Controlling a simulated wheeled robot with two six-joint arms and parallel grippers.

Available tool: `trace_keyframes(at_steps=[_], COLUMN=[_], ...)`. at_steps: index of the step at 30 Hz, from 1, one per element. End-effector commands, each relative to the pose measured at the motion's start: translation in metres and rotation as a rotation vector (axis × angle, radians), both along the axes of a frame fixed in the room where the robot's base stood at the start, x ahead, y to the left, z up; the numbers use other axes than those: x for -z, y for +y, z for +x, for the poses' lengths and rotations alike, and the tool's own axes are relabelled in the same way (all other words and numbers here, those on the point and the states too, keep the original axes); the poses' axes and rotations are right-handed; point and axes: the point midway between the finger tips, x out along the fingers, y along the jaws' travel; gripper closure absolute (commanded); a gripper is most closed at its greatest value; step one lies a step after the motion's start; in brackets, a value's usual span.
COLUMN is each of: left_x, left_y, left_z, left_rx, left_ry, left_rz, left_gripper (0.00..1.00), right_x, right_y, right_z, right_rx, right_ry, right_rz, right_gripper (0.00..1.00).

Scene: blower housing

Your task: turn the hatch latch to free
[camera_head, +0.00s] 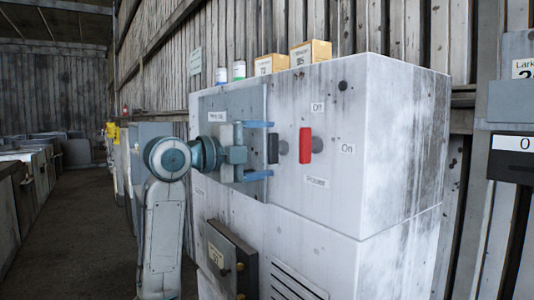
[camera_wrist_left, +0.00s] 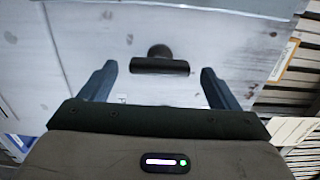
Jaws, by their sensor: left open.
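The hatch latch is a black bar handle (camera_head: 272,149) on a dark round boss, upright at the right edge of the grey hatch panel (camera_head: 215,107) on the white housing. In the left wrist view the latch (camera_wrist_left: 160,66) lies crosswise, centred between the fingers. My left gripper (camera_head: 270,149) is open, one blue finger above the latch and one below, tips close to it. In the wrist view the gripper (camera_wrist_left: 159,70) shows a gap on both sides of the bar; I see no contact. The arm and gripper hide part of the hatch. My right gripper is not in view.
A red power switch (camera_head: 305,145) with Off and On labels sits just right of the latch. Two yellow boxes (camera_head: 310,53) and small cans (camera_head: 239,70) stand on the housing (camera_head: 405,140). A dark lower box (camera_head: 232,258) juts out below. The aisle at left is open.

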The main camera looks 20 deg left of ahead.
Motion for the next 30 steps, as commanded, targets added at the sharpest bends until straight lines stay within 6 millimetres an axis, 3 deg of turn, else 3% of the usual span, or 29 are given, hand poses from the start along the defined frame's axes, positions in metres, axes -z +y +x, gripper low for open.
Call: trace_keyframes(at_steps=[6,15,30], left_x=[0.005,0.003,0.001], left_y=[0.028,0.053,0.057], left_z=[-0.035,-0.068,-0.073], left_rx=[-0.007,-0.003,0.0], left_ry=[-0.003,0.0,0.002], left_rz=[0.005,0.002,0.001], left_gripper=[0.16,0.16,0.16], right_x=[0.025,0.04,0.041], right_y=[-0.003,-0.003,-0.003], right_z=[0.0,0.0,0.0], right_rx=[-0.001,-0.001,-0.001], right_ry=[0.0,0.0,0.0], right_rz=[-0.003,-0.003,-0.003], right_gripper=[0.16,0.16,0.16])
